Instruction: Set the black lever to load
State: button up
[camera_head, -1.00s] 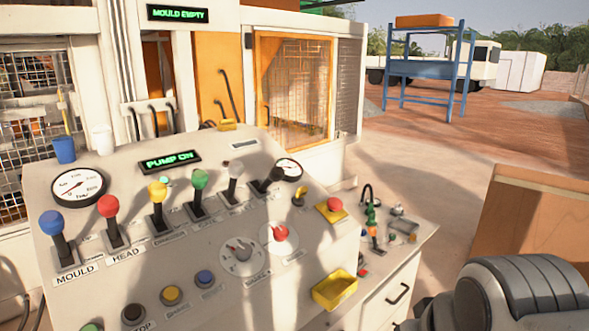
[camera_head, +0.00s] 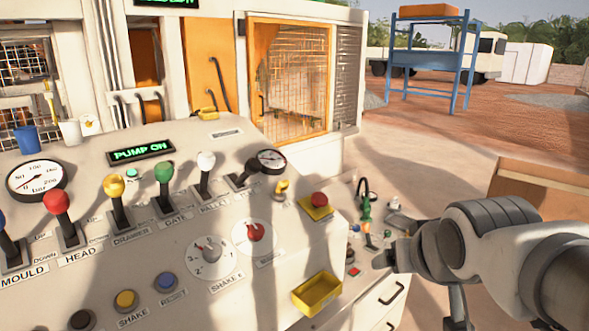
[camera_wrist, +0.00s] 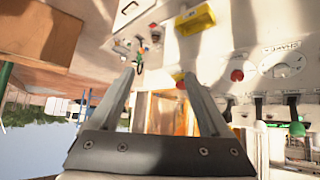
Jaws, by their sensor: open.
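The black lever (camera_head: 244,174) is the rightmost in the lever row on the sloped white control panel, between the white-knobbed lever (camera_head: 205,173) and a small gauge. It leans toward the upper right, and its label is too small to read. My gripper (camera_wrist: 158,78) is open and empty in the wrist view, its two pale fingers spread. In the head view my arm is at the lower right, right of the panel and well apart from the black lever; the fingers are not clear there. I cannot pick out the black lever in the wrist view.
Green (camera_head: 164,184), yellow (camera_head: 116,198) and red (camera_head: 59,214) levers stand left of it.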

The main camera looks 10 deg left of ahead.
jog(key=w+a+t+y+b, duration=0.1)
jog(key=w+a+t+b, duration=0.15)
jog(key=w, duration=0.45)
jog(key=n+t+y+b, duration=0.4)
jog(key=n+y, duration=0.2)
jog(key=y, duration=0.2)
send_near(249, 163)
jog(key=shift+g, duration=0.25)
jog(key=p+x, duration=0.1)
jog(key=x, duration=0.3)
jog(key=p+x, duration=0.1)
jog(key=x, duration=0.4)
jog(key=d+f+p+x, duration=0.1)
jog(key=x, duration=0.3)
jog(key=shift+w+a+f, duration=0.1)
jog(key=shift+w, duration=0.55)
grip_shut()
